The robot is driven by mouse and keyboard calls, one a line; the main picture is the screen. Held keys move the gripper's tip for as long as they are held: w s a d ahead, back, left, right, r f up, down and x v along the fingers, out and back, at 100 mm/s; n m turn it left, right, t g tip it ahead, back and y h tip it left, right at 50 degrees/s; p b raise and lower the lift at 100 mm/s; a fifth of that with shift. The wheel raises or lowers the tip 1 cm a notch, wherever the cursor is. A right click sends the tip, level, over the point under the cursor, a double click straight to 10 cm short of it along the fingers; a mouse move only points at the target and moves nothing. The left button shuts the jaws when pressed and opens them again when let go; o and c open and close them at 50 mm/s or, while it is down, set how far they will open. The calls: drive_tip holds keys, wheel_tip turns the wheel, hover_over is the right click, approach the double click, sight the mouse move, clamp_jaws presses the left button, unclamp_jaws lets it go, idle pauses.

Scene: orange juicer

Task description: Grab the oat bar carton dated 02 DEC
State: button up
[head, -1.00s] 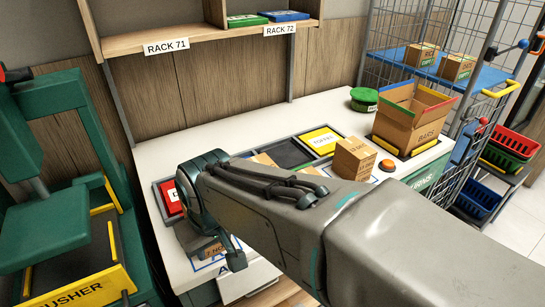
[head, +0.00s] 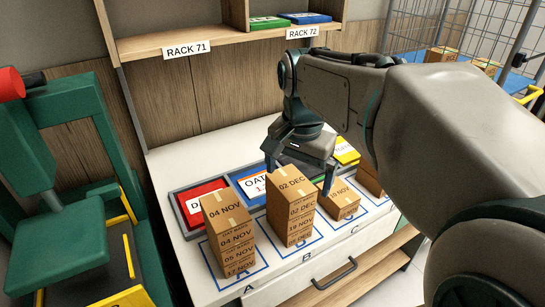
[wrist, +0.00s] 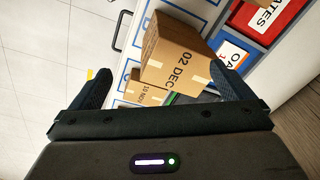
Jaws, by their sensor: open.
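The carton labelled 02 DEC (head: 291,184) is on top of the stack at slot B. In the wrist view its printed top (wrist: 178,65) lies tilted between the fingers. My gripper (head: 298,178) is open and empty above and just behind this stack, pointing down. In the wrist view my gripper (wrist: 160,72) has one finger on each side of the carton, apart from it as far as I can tell. The lower cartons of the stack show side labels; one reads 19 NOV, the lowest is hard to read.
The 04 NOV stack (head: 228,228) stands left at slot A. Red (head: 198,196) and blue (head: 250,186) labelled bins lie behind. The rack shelf (head: 215,38) hangs above.

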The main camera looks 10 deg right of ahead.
sight(291, 181)
drive_tip(key=w+r+m+g, duration=0.1)
drive_tip(key=w+r+m, duration=0.3)
drive_tip(key=w+m, duration=0.15)
drive_tip(key=f, duration=0.7)
drive_tip(key=shift+s+d+f+b, duration=0.15)
drive_tip(key=shift+d+f+b, duration=0.05)
drive_tip(key=shift+d+b, duration=0.1)
drive_tip(key=shift+s+a+f, duration=0.1)
drive_tip(key=shift+f, duration=1.3)
drive_tip(key=shift+s+a+f, duration=0.1)
drive_tip(key=shift+f, duration=1.25)
drive_tip(key=shift+c, duration=0.3)
drive_tip(key=shift+w, duration=0.1)
drive_tip(key=c, duration=0.7)
drive_tip(key=shift+o, duration=0.2)
drive_tip(key=shift+r, duration=0.1)
